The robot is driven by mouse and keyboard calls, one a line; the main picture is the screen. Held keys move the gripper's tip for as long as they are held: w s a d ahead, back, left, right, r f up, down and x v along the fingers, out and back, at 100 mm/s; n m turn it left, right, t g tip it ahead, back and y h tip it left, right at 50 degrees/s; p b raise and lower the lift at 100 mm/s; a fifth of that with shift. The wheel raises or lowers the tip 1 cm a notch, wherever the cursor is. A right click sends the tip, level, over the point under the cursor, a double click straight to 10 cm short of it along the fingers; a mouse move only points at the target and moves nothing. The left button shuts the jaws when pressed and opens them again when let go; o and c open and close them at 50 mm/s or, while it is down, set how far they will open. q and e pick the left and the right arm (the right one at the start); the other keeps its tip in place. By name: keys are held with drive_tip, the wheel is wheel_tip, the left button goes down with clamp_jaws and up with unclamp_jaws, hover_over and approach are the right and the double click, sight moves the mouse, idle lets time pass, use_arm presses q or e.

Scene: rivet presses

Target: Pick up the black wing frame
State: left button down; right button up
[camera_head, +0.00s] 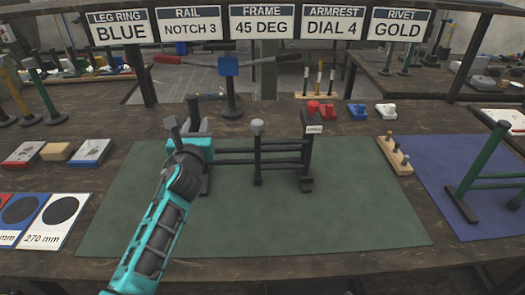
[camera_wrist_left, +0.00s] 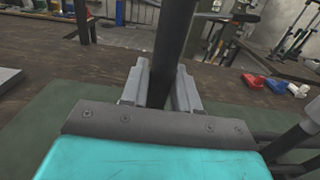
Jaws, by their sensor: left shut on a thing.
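The black wing frame (camera_head: 306,155) stands upright on the green mat (camera_head: 370,225). It has dark posts joined by horizontal rails, and its feet appear to rest on the mat. My left gripper (camera_head: 188,133) is at the frame's left end and hides part of it in the head view. In the left wrist view, the grey fingers (camera_wrist_left: 160,88) are closed around a black upright post (camera_wrist_left: 174,45) of the frame, one on each side. My right gripper is not in view.
A green frame (camera_head: 485,170) stands on the blue mat (camera_head: 425,165) at the right. A wooden peg block (camera_head: 394,154) sits between the mats. Blocks (camera_head: 92,152) and size cards (camera_head: 60,220) lie at the left. A stand with a blue head (camera_head: 228,66) is behind. The mat's front is clear.

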sight(191, 96)
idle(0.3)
use_arm(q)
wheel_tip(191, 96, up, 9)
drive_tip(key=shift+f, duration=4.3)
